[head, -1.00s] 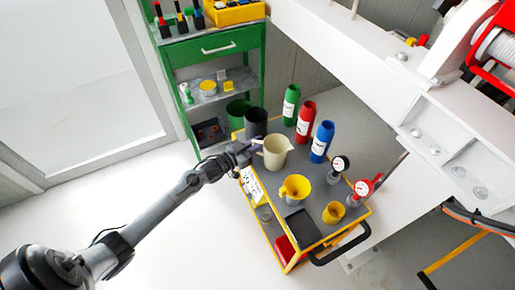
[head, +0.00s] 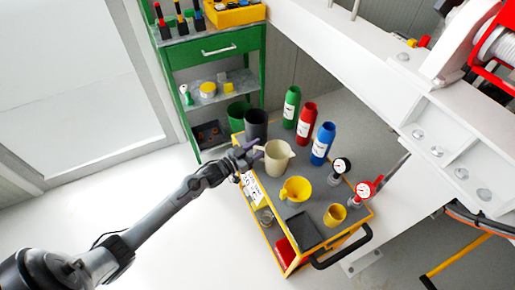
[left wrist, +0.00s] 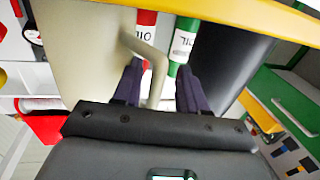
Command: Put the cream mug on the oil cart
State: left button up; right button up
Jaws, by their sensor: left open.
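The cream mug (head: 277,157), jug-like with a spout, stands on the grey top of the yellow-framed oil cart (head: 264,221), near its left edge. My left gripper (head: 252,154) is at the mug's left side and open. In the left wrist view the cream mug (left wrist: 78,50) fills the upper left. Its handle reaches into the gap between the two dark fingers (left wrist: 155,88), closer to the left finger. Whether a finger touches the handle is unclear. My right gripper is not in view.
A dark cylinder (head: 256,124) stands behind the mug. Green (head: 291,107), red (head: 306,124) and blue (head: 322,143) bottles stand behind right. A yellow funnel (head: 296,189), yellow cup (head: 335,214) and two gauges (head: 363,190) are in front. A green cabinet (head: 190,100) stands behind the cart.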

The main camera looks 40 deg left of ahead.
pick_arm(q)
jog(key=shift+s+a+r, duration=0.1)
jog(key=shift+s+r, duration=0.1)
jog(key=shift+s, duration=0.2)
jog(key=p+v, duration=0.4)
jog(key=v, duration=0.6)
jog(key=s+d+f+n+g+y, duration=0.1)
jog(key=s+d+f+g+y, duration=0.2)
jog(key=s+d+g, duration=0.5)
jog(key=s+d+r+g, duration=0.2)
jog(key=s+d+g, duration=0.1)
jog(key=s, duration=0.3)
jog(key=s+d+r+g, duration=0.3)
jog(key=s+d, duration=0.3)
jog(key=s, duration=0.1)
jog(key=shift+d+y, duration=0.25)
jog(key=shift+y, duration=0.15)
notch_tip(320, 180, up, 51)
jog(key=p, duration=5)
jog(key=shift+f+p, duration=0.2)
jog(key=shift+p, duration=0.2)
